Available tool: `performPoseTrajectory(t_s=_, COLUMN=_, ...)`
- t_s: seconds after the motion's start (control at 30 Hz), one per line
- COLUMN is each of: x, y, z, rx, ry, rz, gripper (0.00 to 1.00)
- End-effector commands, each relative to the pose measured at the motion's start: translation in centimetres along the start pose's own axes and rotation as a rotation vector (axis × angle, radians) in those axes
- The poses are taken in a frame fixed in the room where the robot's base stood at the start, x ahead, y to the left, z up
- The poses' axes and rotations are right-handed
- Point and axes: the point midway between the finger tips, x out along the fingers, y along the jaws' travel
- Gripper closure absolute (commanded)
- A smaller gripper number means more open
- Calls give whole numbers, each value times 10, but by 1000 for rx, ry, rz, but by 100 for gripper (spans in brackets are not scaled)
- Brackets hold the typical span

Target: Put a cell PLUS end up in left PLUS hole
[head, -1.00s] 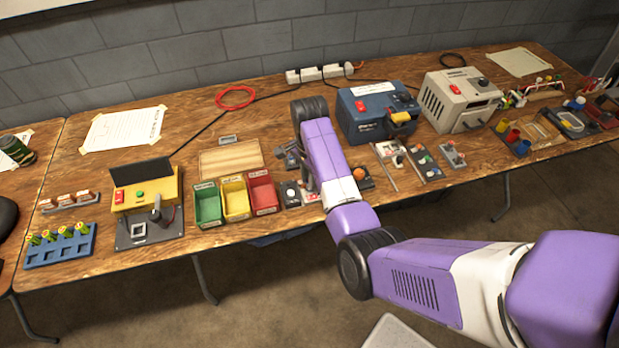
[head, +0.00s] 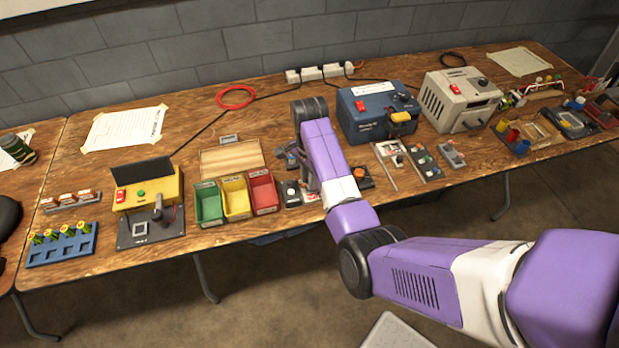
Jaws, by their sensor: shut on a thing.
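Several green-and-yellow cells (head: 68,231) stand upright in the back row of a blue rack (head: 60,256) at the far left. The rack's front row shows empty holes. My gripper (head: 308,182) is mostly hidden behind my purple forearm, low over the table, right of the red bin. Only a grey part of it shows. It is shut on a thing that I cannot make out. A small dark unit with a white round top (head: 291,193) is just left of it. I cannot make out the left PLUS hole.
Green (head: 209,221), yellow (head: 237,213) and red (head: 266,207) bins stand left of my gripper. A yellow tester (head: 172,186) is further left. A blue power unit (head: 362,123) and a beige one (head: 445,108) stand to the right.

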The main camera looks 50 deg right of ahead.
Motion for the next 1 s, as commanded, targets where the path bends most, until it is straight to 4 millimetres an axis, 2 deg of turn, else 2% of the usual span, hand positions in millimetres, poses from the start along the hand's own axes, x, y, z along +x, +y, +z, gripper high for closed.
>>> performPoseTrajectory(t_s=1.0, x=14, y=0, z=0, rx=0, ry=0, rz=0, gripper=100)
